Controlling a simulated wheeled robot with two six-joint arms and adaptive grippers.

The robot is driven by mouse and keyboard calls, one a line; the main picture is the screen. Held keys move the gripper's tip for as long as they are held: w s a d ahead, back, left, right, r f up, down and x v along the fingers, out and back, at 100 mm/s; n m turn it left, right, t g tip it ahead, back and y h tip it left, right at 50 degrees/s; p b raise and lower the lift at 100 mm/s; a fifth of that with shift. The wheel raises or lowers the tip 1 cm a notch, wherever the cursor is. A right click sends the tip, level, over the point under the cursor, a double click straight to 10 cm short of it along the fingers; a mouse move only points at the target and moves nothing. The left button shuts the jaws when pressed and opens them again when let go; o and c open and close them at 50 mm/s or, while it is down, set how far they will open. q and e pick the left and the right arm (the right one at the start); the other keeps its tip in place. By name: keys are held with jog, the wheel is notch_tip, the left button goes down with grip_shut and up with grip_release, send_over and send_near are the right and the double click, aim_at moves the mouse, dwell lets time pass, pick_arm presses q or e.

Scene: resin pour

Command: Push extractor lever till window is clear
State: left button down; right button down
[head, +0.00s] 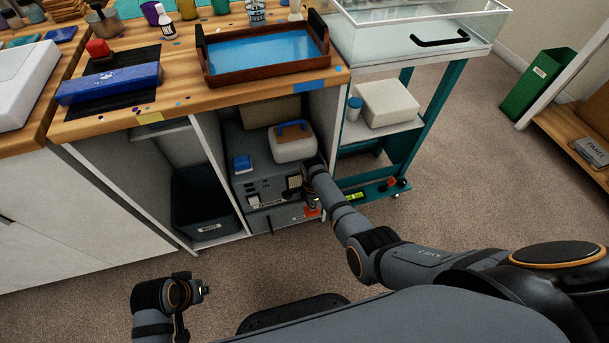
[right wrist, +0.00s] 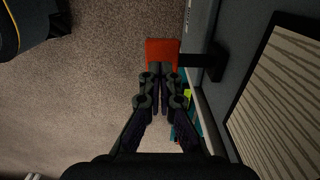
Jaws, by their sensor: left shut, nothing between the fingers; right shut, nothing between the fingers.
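The grey extractor (head: 270,187) stands in the open bay under the workbench. Its lever has a red end (head: 312,212) at the front right, which also shows in the right wrist view (right wrist: 162,49) on a dark arm. My right gripper (head: 311,201) is shut, with its fingertips (right wrist: 161,72) right at the red end; whether they touch it I cannot tell. My left gripper (head: 205,290) is shut and empty, low over the floor at the lower left.
A white box with a blue handle (head: 292,144) sits on the extractor, beside a small blue box (head: 242,163). A dark bin (head: 205,205) stands in the left bay. A teal cart (head: 421,130) stands close to the right of my right arm. Carpet in front is clear.

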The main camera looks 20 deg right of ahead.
jog(key=s+r+p, duration=0.1)
jog(key=p, duration=0.1)
jog(key=s+r+p, duration=0.1)
jog(key=r+p, duration=0.1)
jog(key=p, duration=0.1)
jog(key=s+r+p, duration=0.1)
jog(key=r+p, duration=0.1)
dwell(0.5)
